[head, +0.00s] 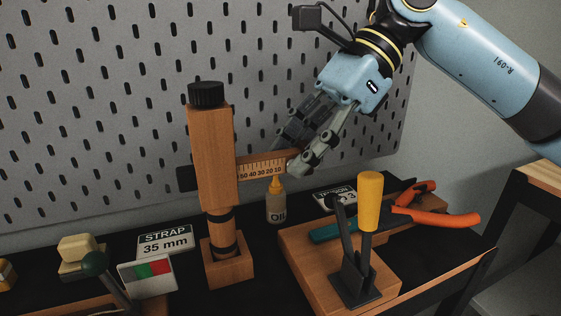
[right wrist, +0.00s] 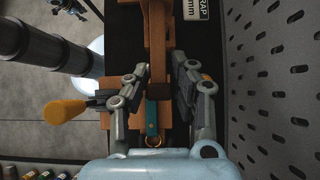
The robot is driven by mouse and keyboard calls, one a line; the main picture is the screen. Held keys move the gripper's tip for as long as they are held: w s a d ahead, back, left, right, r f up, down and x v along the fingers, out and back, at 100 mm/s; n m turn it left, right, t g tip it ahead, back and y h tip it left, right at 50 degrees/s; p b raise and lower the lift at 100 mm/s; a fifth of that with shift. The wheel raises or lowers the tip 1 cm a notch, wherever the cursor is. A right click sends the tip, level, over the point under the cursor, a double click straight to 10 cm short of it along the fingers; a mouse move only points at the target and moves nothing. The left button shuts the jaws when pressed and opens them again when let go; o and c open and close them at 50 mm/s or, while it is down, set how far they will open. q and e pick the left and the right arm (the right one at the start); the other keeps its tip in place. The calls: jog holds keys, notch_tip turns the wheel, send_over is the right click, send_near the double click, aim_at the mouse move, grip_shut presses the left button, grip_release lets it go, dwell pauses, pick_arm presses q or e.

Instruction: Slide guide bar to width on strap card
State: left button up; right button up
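The guide bar (head: 262,167) is a wooden bar with a printed scale of 10 to 50, running sideways through an upright wooden post (head: 218,160) with a black knob (head: 207,94) on top. The strap card (head: 166,241) reads "STRAP 35 mm" and stands left of the post. My right gripper (head: 297,150) is at the bar's right end. In the right wrist view its fingers (right wrist: 162,65) stand apart on both sides of the bar's end block (right wrist: 158,90), and I see a narrow gap on the right side.
An oil bottle (head: 276,203) stands below the bar. A yellow-handled lever (head: 369,205) rises from a wooden base at the right, near orange-handled pliers (head: 435,215) and a second card (head: 335,199), partly hidden. A green-knobbed lever (head: 95,264) is at the left. A pegboard (head: 110,110) stands behind.

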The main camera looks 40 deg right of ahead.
grip_shut()
jog(key=shift+w+a+b, duration=0.25)
jog(key=shift+a+b, duration=0.75)
jog(key=shift+a, duration=0.1)
jog(key=o, duration=0.5)
grip_release()
jog(key=shift+r, duration=0.1)
jog(key=v, duration=0.5)
jog(key=shift+s+d+r, duration=0.1)
jog(key=shift+d+r, duration=0.1)
jog(key=shift+d, duration=0.15)
jog(key=shift+v, duration=0.85)
